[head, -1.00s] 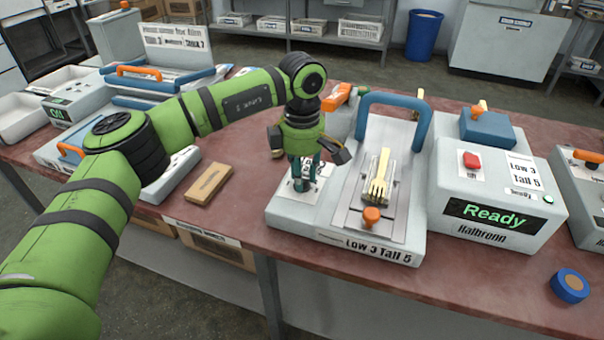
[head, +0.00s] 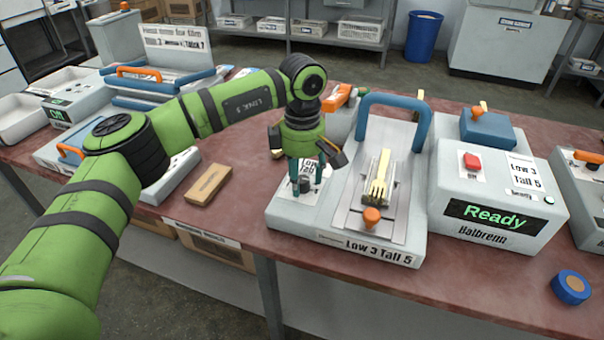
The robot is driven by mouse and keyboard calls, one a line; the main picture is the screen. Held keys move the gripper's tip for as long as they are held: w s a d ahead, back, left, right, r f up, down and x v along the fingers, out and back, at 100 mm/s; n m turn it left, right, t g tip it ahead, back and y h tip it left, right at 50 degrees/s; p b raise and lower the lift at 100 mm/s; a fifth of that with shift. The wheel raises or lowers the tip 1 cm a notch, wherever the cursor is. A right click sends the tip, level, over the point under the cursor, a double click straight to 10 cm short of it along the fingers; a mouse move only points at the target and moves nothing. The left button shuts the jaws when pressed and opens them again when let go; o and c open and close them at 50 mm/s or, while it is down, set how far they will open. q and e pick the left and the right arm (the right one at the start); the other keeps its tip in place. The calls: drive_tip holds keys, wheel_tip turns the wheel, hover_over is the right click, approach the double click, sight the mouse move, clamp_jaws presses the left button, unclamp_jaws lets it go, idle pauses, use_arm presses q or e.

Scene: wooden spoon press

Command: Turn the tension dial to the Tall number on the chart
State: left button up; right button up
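The wooden spoon press stands on the bench, its pale base (head: 330,225) carrying a front label (head: 367,249) that reads "Low 3 Tall 5". My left gripper (head: 306,188) points down over the base's left part, at a white printed label (head: 284,191). Its teal fingers are spread, with a small dark part between the tips. That part may be the tension dial; it is mostly hidden, and I cannot read its setting or tell contact. A chart card (head: 524,172) on the control box also reads "Low 3 Tall 5". My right gripper is out of view.
The press's blue handle (head: 394,100) arches close to the right of my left gripper. The control box (head: 495,190) shows "Ready" and has a red button (head: 472,161). A wooden block (head: 208,185) lies left of the press. A blue roll (head: 571,287) lies at the front right.

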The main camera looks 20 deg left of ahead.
sight(302, 179)
use_arm(q)
drive_tip(key=shift+r, duration=0.1)
wheel_tip(302, 179, up, 12)
idle(0.5)
idle(0.4)
